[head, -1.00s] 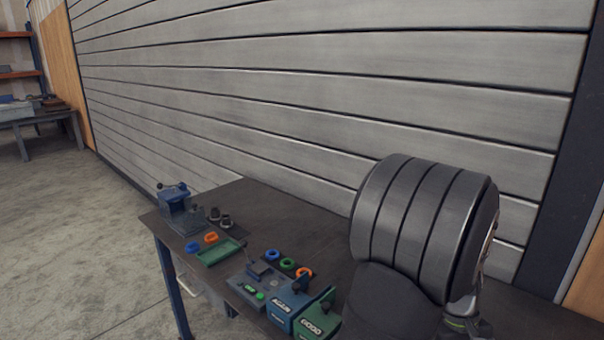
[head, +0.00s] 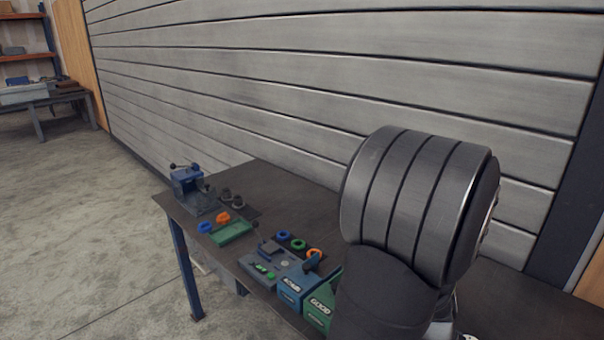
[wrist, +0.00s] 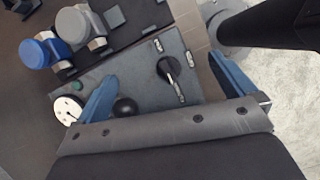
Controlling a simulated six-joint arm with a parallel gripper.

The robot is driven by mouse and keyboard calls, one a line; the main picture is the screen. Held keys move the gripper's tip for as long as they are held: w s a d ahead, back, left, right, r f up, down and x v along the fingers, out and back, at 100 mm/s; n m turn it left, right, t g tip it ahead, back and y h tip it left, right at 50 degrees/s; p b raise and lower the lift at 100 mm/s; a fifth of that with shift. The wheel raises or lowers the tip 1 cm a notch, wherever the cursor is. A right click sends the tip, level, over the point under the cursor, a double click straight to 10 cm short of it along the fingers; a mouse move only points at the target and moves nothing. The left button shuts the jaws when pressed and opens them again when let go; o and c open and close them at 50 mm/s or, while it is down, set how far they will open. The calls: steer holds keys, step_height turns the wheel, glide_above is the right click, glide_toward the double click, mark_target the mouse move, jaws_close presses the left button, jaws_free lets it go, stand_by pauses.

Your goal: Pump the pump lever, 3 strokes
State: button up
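In the wrist view my gripper (wrist: 160,66) is open, with two blue fingers spread wide apart over a grey plate (wrist: 142,67). A black ball knob (wrist: 124,108) shows between the fingers, closer to the left one; its shaft is hidden. A black round part with a short bar (wrist: 168,69) lies on the plate between the fingertips. I cannot tell for sure which of these is the pump lever. No contact between fingers and either part is visible. In the head view my gripper is out of sight, and my dark arm covers the right of the bench.
A white dial (wrist: 66,108) is left of the left finger. Two blue-grey pipe fittings (wrist: 62,38) stand at upper left.

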steer(key=c, duration=1.4)
steer(key=shift+w+r, duration=0.25)
steer(key=c, duration=0.4)
steer(key=w+r+m, duration=0.2)
steer(key=w+d+r+m, duration=0.1)
steer(key=w+r+m, duration=0.1)
steer(key=w+r, duration=0.1)
steer(key=w+r+m, duration=0.1)
steer(key=w+r, duration=0.1)
steer(key=r, duration=0.1)
steer(key=shift+w+d+m, duration=0.25)
steer(key=shift+d+m, duration=0.15)
jaws_close()
steer(key=w+r+m, duration=0.4)
steer(key=r+m, duration=0.1)
steer(key=r, duration=0.2)
steer(key=shift+w+a+r+m+t, duration=0.35)
steer(key=shift+a+r+m+t, duration=0.05)
